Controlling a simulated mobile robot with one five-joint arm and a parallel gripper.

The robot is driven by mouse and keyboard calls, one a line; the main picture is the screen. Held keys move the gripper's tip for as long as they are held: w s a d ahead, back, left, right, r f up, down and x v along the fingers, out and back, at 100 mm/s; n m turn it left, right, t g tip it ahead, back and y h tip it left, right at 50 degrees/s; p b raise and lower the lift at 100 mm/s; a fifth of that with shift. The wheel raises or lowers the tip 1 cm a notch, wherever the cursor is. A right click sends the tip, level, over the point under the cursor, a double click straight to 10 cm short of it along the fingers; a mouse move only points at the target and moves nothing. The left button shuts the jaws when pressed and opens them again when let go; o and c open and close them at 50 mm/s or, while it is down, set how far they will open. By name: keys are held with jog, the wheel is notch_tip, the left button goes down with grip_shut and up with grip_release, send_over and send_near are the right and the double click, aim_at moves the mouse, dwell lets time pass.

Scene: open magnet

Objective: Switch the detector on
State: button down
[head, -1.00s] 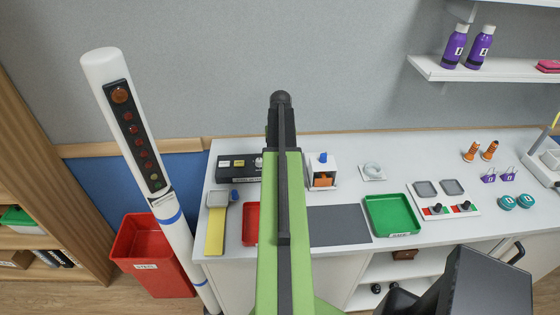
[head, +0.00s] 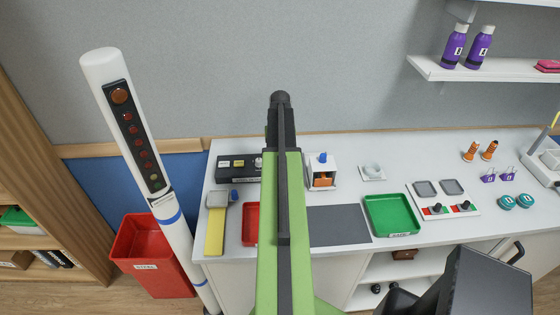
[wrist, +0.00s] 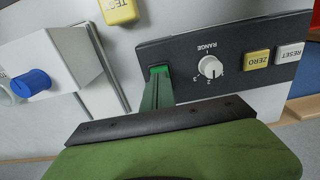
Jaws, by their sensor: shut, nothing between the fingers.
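The black detector panel (wrist: 225,60) fills the right of the wrist view, with a white RANGE knob (wrist: 210,67) and yellow ZERO (wrist: 256,59) and white RESET (wrist: 289,53) buttons. A small green switch (wrist: 158,70) sits at its left end. My gripper (wrist: 157,88) is shut and empty, with its fingertips at the switch; they hide part of it, and I cannot tell whether they touch it. In the head view the panel (head: 236,161) stands at the back left of the bench, its right end hidden by my arm.
In the head view, a white pole with indicator lamps (head: 137,140) stands left of the bench. A green tray (head: 392,215) lies to the right.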

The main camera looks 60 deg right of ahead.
jog(key=shift+f+b, duration=0.9)
dwell(0.5)
notch_tip(320, 180, up, 7)
jog(key=p, duration=0.7)
jog(key=shift+r, duration=0.1)
dwell(0.3)
